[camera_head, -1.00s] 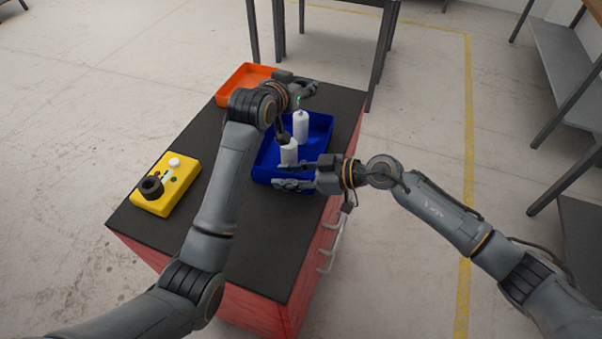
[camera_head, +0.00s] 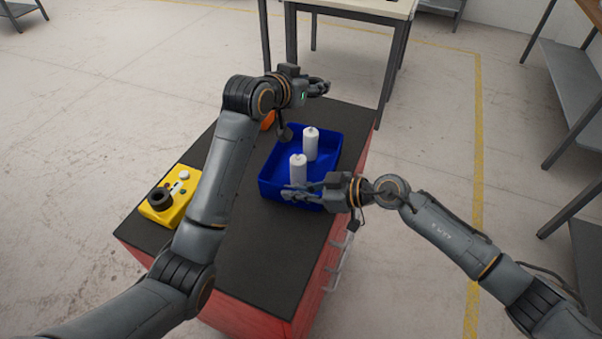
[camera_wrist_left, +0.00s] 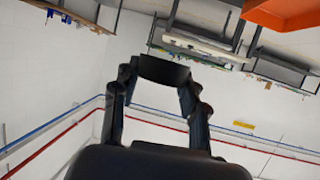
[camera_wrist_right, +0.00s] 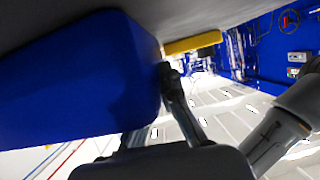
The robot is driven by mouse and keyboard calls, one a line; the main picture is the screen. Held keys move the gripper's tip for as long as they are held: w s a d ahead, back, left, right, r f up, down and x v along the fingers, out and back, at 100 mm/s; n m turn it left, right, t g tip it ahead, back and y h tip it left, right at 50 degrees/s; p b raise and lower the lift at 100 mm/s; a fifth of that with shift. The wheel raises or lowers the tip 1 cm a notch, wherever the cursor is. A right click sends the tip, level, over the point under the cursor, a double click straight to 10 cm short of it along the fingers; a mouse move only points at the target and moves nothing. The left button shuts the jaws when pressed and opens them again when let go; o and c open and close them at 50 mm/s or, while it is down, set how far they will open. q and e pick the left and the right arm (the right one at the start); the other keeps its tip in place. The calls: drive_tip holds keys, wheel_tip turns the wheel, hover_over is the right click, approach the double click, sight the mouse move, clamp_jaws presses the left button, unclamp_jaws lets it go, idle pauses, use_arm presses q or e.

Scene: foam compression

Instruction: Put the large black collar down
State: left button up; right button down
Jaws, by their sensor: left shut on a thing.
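My left gripper (camera_head: 320,88) is in the air beyond the blue tray, near the table's far end. In the left wrist view its fingers are closed on a black collar (camera_wrist_left: 164,70), seen as a dark band between the tips. The collar is hard to make out in the head view. Another black collar (camera_head: 159,198) sits on the yellow block (camera_head: 181,181) at the table's left. My right gripper (camera_head: 292,193) is low at the near side of the blue tray (camera_head: 330,160), close to the front white bottle (camera_head: 298,168).
A second white bottle (camera_head: 310,144) stands in the blue tray. An orange tray (camera_head: 268,121) is mostly hidden behind my left arm; it also shows in the left wrist view (camera_wrist_left: 285,12). The black tabletop (camera_head: 270,245) is clear at the near end.

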use_arm(q)
hover_over(310, 132)
wheel_tip(310, 132, down, 9)
drive_tip(key=shift+f, duration=0.1)
idle(0.4)
drive_tip(key=shift+f, duration=0.1)
drive_tip(key=shift+f, duration=0.5)
drive_tip(key=o, duration=1.1)
drive_tip(key=shift+o, duration=0.2)
